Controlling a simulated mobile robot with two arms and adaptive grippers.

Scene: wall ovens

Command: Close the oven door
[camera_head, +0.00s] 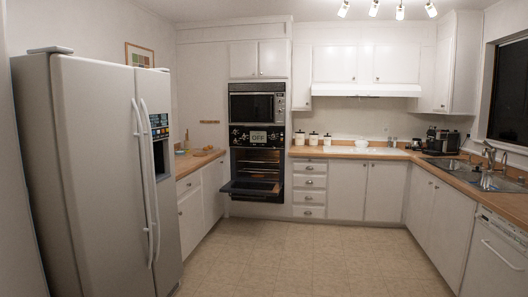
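The wall oven (257,135) is built into a white cabinet column at the back of the kitchen. Its door (252,188) is open, hinged down and sticking out towards me at the bottom of the oven. The oven cavity (256,161) shows above it, with racks inside. A control panel with a display reading "OFF" sits above the cavity. A microwave (257,104) is above that panel. Neither of my grippers shows in this view.
A large white fridge (100,180) stands close on the left. White drawers (309,190) and cabinets run right of the oven. A counter with a sink (488,181) lines the right side. The tiled floor (300,258) in the middle is clear.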

